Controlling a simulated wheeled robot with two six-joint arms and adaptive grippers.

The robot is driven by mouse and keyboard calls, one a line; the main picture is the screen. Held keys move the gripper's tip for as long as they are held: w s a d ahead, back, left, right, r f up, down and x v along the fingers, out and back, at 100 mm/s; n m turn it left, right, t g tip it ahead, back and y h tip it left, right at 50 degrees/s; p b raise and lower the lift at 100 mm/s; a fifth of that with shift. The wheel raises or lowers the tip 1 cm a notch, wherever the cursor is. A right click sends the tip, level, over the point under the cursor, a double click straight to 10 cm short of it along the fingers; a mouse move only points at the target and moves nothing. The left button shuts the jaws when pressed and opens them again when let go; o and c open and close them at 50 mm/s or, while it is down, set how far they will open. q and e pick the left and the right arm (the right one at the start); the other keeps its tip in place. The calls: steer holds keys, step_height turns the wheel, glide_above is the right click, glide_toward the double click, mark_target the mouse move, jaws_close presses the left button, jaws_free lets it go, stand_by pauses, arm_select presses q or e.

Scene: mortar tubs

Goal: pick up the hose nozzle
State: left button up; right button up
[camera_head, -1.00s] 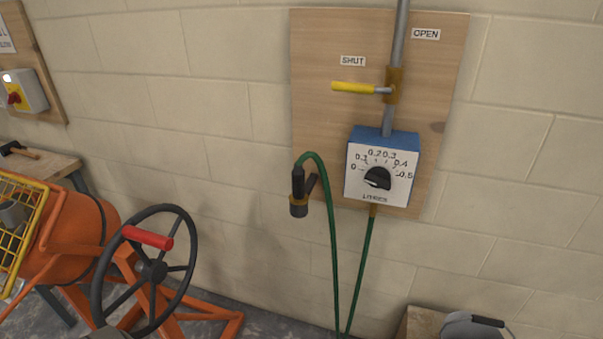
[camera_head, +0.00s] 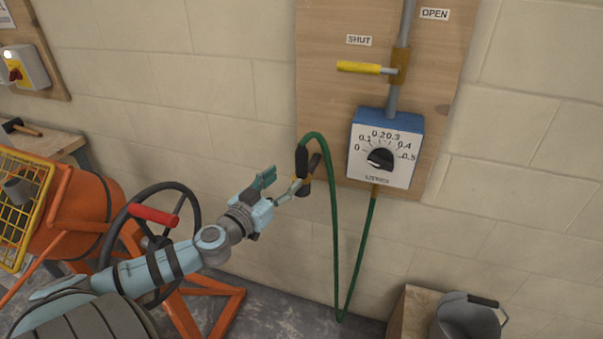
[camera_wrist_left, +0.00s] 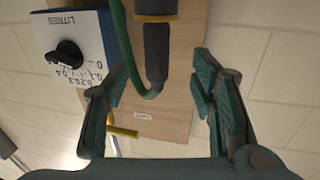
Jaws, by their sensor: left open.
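The hose nozzle (camera_head: 302,160) hangs upright in front of the wall board, with a black grip and a green hose looping from its top. My left gripper (camera_head: 282,185) is open just left of the nozzle's lower part and partly hides it. In the left wrist view, the nozzle's black grip (camera_wrist_left: 157,55) and brass collar show between the two spread fingers of the left gripper (camera_wrist_left: 160,82). I cannot tell how deep the nozzle is between the fingers. My right gripper is not in view.
The green hose (camera_head: 335,240) hangs in a loop to the dosing box (camera_head: 385,148) with its dial. A yellow valve lever (camera_head: 358,67) is above. An orange mixer (camera_head: 75,215) with a handwheel stands left. A grey bucket (camera_head: 467,318) is at the lower right.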

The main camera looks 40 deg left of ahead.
mark_target(298, 167)
arm_select(q)
steer(key=w+p, duration=0.4)
steer(key=w, duration=0.1)
steer(key=w+r+p, duration=0.1)
steer(key=w, duration=0.2)
steer(key=shift+a+p, duration=0.25)
steer(key=shift+p, duration=0.15)
steer(key=shift+w+f, duration=0.2)
steer(key=shift+w, duration=0.1)
steer(key=shift+w+f, duration=0.1)
steer(key=shift+f, duration=0.15)
jaws_close()
